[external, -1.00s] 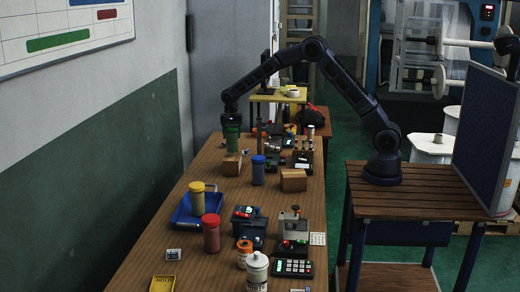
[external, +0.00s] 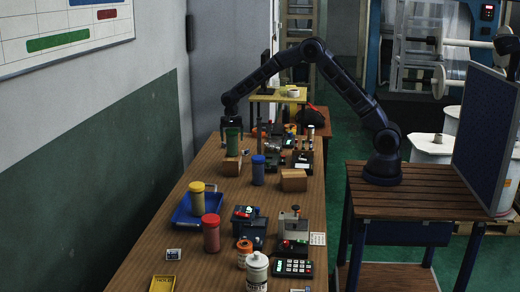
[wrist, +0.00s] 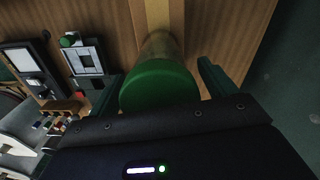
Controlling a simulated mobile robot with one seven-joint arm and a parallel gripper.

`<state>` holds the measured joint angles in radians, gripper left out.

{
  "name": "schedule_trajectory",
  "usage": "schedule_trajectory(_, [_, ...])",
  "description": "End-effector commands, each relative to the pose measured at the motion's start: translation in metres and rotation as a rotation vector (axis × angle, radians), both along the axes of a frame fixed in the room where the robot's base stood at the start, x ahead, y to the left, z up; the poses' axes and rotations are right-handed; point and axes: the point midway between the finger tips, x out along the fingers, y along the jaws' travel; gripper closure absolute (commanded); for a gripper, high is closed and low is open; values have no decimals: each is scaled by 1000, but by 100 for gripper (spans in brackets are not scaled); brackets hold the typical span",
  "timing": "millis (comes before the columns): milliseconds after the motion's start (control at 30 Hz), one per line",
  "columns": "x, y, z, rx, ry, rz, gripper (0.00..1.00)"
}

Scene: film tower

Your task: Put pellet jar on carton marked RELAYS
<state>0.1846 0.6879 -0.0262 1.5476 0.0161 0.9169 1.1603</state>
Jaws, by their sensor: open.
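A jar with a green lid (external: 233,143) stands upright, apparently on a small brown carton (external: 231,168) at the table's left side. In the wrist view the green lid (wrist: 160,86) is close, with a lighter strip of carton (wrist: 158,12) beyond it. My gripper (external: 232,124) is open just above the jar, its fingers to either side of the lid. A second brown carton (external: 293,180) sits to the right with a bare top. I cannot read markings on either carton, or a label on the jar.
A blue-lidded jar (external: 258,170) stands between the cartons. A yellow-lidded jar (external: 197,200) is in a blue tray (external: 182,216), with a red-lidded jar (external: 211,234) beside it. Devices crowd the table's right side and far part.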

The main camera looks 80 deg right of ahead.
Motion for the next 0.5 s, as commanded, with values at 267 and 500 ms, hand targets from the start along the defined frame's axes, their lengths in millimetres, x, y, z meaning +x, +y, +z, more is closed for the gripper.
schedule_trajectory(267, [1,0,42,-1,-4,1,16])
schedule_trajectory(500, [1,0,88,0,-3,0,16])
